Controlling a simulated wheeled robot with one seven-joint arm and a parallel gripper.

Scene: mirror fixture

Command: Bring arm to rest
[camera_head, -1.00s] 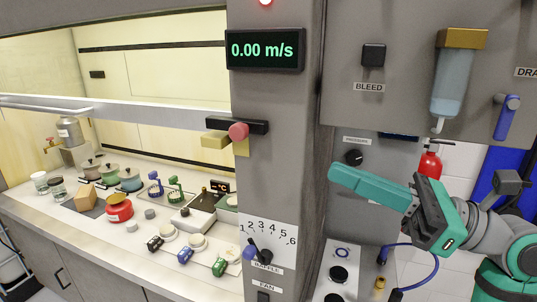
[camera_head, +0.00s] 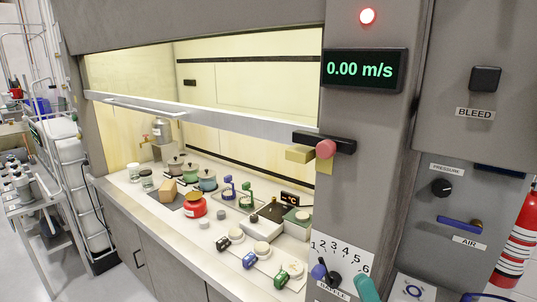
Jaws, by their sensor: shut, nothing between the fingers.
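Only the teal tip of my gripper (camera_head: 366,288) shows, at the bottom edge of the head view, right of the middle. It is in front of the lower part of the grey fume hood post (camera_head: 365,190), near the baffle dial (camera_head: 335,279). The fingers look closed together and hold nothing that I can see. The rest of my gripper and my arm are outside the picture.
The fume hood's bench (camera_head: 150,204) holds several jars, pots and a red container (camera_head: 194,206) behind a raised sash (camera_head: 230,123). The display (camera_head: 362,69) reads 0.00 m/s, with a red lamp (camera_head: 367,16) above. A laden cart (camera_head: 35,215) stands at left.

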